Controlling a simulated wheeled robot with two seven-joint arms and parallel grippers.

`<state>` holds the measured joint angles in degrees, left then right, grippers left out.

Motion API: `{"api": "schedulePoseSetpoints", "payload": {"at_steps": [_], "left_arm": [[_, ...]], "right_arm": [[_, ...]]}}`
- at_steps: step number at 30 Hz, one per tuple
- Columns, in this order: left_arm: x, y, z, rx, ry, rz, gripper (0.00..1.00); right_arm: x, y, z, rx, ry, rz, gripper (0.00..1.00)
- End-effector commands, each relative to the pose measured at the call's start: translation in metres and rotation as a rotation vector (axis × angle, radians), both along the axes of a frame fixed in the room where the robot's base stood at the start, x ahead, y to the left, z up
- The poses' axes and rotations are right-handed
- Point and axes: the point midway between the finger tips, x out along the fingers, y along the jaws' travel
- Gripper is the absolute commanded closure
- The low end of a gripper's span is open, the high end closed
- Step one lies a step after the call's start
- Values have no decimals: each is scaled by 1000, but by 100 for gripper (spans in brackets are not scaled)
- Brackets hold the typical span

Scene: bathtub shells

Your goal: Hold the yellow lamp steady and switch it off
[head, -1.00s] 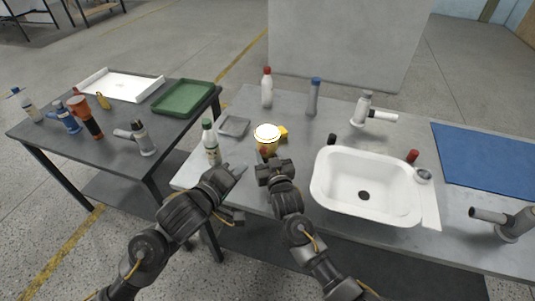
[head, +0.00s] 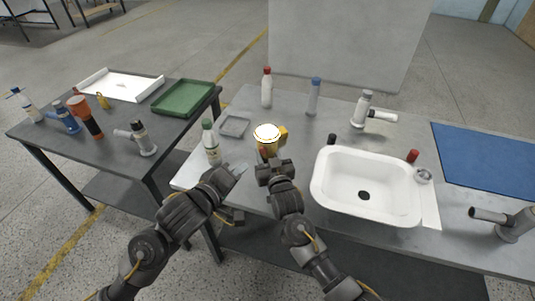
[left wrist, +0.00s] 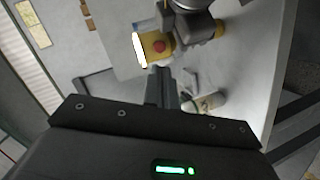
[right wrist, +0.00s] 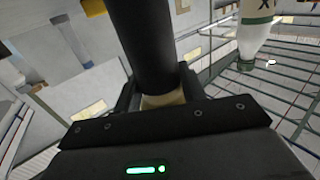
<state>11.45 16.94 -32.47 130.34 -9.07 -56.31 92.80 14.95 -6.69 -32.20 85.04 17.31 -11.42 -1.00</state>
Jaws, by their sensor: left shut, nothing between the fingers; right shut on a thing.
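The yellow lamp (head: 268,149) is at the left part of the sink table, its round top glowing white. In the left wrist view the lamp (left wrist: 155,42) shows a red button (left wrist: 160,46) on its side and a bright white face. My right gripper (head: 272,168) is shut on the lamp from the near side; in the right wrist view a pale piece sits between its fingers (right wrist: 163,100), under a dark column. My left gripper (head: 238,168) is shut and empty, left of the lamp; its fingertips (left wrist: 163,72) point toward the button, apparently short of it.
A green-capped bottle (head: 211,145) stands close to my left gripper. A small grey tray (head: 235,125) lies behind it. A white sink (head: 333,190) is right of the lamp. A red-capped bottle (head: 267,92) and a blue-capped one (head: 314,98) stand behind.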

Motion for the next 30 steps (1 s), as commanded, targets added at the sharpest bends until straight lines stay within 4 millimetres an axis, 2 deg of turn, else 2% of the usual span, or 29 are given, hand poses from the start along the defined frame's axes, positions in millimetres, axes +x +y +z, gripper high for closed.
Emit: {"api": "schedulePoseSetpoints", "payload": {"at_steps": [11, 14, 17, 23, 30], "left_arm": [[0, 0, 0, -1, -1, 0, 100], [3, 6, 1, 21, -10, 2, 100], [13, 18, -17, 97, -11, -7, 100], [26, 17, -43, 152, -158, -207, 100], [10, 7, -54, 74, -320, -458, 100]], "right_arm": [[0, 0, -1, 0, 1, 0, 86], [0, 0, -1, 0, 1, 0, 86], [0, 0, -1, 0, 1, 0, 86], [0, 0, 0, 0, 1, 0, 86], [0, 0, -1, 0, 1, 0, 86]]}}
